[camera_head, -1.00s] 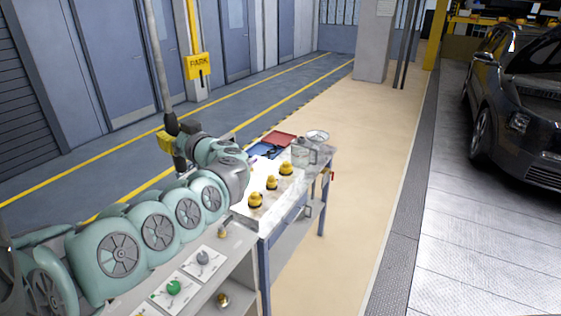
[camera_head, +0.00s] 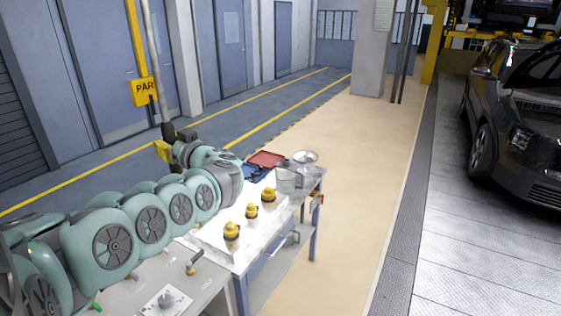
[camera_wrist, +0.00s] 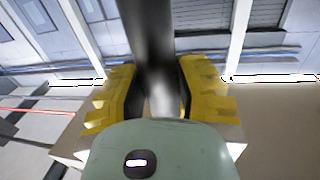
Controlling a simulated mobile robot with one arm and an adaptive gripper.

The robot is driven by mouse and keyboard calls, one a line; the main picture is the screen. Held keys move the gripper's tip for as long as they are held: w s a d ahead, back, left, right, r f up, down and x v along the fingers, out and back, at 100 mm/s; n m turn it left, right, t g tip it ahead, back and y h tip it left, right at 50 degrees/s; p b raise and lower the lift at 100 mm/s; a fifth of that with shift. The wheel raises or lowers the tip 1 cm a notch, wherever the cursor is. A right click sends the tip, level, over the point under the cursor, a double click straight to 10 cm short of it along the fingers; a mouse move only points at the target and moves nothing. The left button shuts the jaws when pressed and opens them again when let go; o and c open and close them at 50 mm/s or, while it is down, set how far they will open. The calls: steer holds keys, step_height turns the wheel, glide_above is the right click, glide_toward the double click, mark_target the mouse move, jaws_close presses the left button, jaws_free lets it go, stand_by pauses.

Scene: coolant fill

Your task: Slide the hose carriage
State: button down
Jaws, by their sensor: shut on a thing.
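The hose carriage itself cannot be made out, as the upper part of the hose leaves the top of the picture. A grey hose (camera_head: 149,75) hangs down in the head view and ends in a dark lower section (camera_head: 168,131). My gripper (camera_head: 172,148), with yellow fingers, is at this lower section. In the wrist view, the fingers of my gripper (camera_wrist: 158,95) press from both sides on the dark hose (camera_wrist: 150,35), which runs upward, nearly upright. A yellow PARK sign (camera_head: 144,92) on a yellow post stands just left of the hose in the head view.
A workbench (camera_head: 270,262) with several yellow-topped fittings (camera_head: 268,195), a clear jug (camera_head: 287,180) and a red tray (camera_head: 266,159) stands right of my arm. Blue doors line the back wall. A dark car (camera_head: 520,130) is at the right. The beige floor (camera_head: 345,180) between is clear.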

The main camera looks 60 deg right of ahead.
steer(key=shift+s+d, duration=0.15)
steer(key=shift+d, duration=0.25)
steer(key=c, duration=0.9)
jaws_free()
steer(key=shift+a, duration=0.1)
steer(key=shift+o, duration=1.4)
steer(key=shift+a, duration=0.15)
